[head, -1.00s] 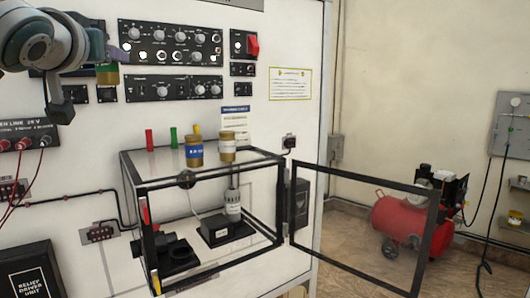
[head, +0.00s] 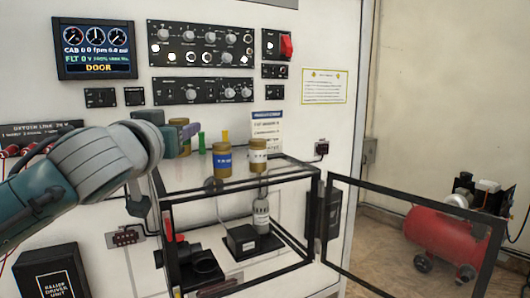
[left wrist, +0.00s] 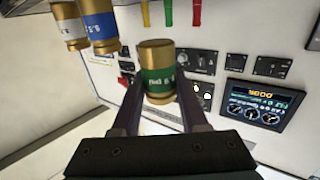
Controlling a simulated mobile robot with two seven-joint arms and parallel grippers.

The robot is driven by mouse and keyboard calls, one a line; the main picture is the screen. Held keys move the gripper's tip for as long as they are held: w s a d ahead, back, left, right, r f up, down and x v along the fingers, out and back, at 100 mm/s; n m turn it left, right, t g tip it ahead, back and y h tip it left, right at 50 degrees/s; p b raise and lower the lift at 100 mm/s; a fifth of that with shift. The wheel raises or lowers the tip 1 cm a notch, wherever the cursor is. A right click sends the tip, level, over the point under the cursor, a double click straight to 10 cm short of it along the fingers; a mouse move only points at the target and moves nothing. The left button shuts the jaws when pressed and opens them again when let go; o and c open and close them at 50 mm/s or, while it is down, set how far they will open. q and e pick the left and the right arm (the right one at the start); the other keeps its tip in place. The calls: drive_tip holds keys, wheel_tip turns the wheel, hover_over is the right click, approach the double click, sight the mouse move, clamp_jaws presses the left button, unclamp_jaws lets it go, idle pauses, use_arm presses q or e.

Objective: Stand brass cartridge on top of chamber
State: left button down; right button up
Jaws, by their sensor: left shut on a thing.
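My left gripper (left wrist: 160,103) is shut on a brass cartridge with a green band (left wrist: 158,75); it appears between the two fingers in the left wrist view. The chamber (head: 240,188) is a clear box with a black frame. A blue-banded cartridge (head: 223,160) and a white-banded cartridge (head: 258,154) stand upright on its top, to the right of my gripper. I cannot tell whether the held cartridge touches the top.
The chamber door (head: 410,208) hangs open to the right. Black devices (head: 242,240) sit inside. A control panel (head: 200,47) is on the wall behind, and a red compressor (head: 437,238) stands on the floor at right.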

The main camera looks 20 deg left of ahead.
use_arm(q)
drive_tip(key=shift+f+b, duration=0.4)
drive_tip(key=shift+f, duration=1.85)
drive_tip(key=shift+f, duration=0.1)
drive_tip(key=shift+f+b, duration=0.15)
drive_tip(key=shift+b, duration=0.15)
drive_tip(key=c, duration=0.9)
unclamp_jaws()
drive_tip(key=shift+f, duration=0.1)
drive_tip(key=o, duration=0.5)
